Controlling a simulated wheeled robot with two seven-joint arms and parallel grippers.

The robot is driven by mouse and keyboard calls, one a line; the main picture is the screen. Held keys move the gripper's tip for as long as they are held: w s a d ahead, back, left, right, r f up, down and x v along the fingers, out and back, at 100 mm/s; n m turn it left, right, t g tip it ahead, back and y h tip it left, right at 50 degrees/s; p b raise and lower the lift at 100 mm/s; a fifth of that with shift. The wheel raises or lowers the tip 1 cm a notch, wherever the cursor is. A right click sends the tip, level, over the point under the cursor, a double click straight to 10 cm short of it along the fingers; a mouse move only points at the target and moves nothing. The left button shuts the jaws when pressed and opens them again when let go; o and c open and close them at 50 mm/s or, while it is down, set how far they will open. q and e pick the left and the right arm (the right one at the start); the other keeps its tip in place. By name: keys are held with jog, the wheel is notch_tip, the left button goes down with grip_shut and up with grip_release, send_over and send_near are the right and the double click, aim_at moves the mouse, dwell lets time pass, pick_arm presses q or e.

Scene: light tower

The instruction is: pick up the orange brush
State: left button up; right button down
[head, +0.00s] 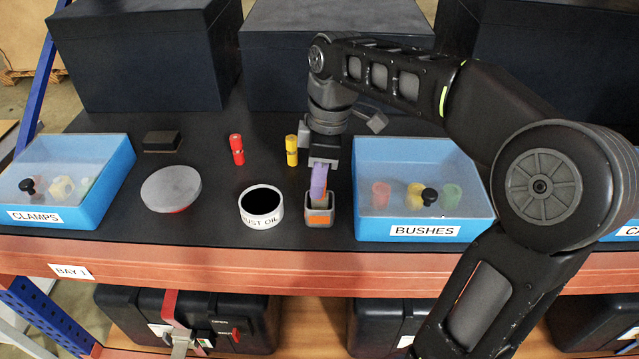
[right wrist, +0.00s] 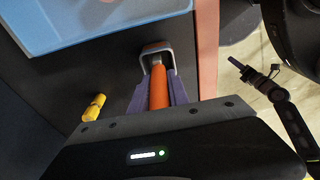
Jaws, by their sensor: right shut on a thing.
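The orange brush (right wrist: 159,88) shows in the right wrist view as an orange handle standing in a small grey holder (right wrist: 150,50). In the head view the holder (head: 309,217), with an orange patch on its front, stands near the shelf's front edge. My right gripper (head: 318,182) points down just above the holder. Its purple fingers (right wrist: 158,97) are shut on the handle, one on each side. The brush's lower end is hidden in the holder. My left gripper (right wrist: 246,69) appears in the right wrist view, off the shelf; its jaw opening is unclear.
The bushes bin (head: 424,230) is close right of the holder, the dust oil pot (head: 262,219) close left. A yellow cylinder (head: 291,150) and a red cylinder (head: 236,149) stand behind. A round-lidded dish (head: 171,188) and the clamps bin (head: 85,216) are farther left.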

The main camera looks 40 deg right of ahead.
jog(key=shift+r, duration=0.1)
jog(key=shift+r, duration=0.3)
notch_tip(320, 180, up, 5)
jog(key=shift+f+p, duration=0.1)
jog(key=shift+p, duration=0.8)
notch_tip(320, 180, up, 4)
jog(key=p, duration=0.4)
jog(key=shift+r, duration=0.25)
jog(key=shift+d+f, duration=0.1)
dwell(0.7)
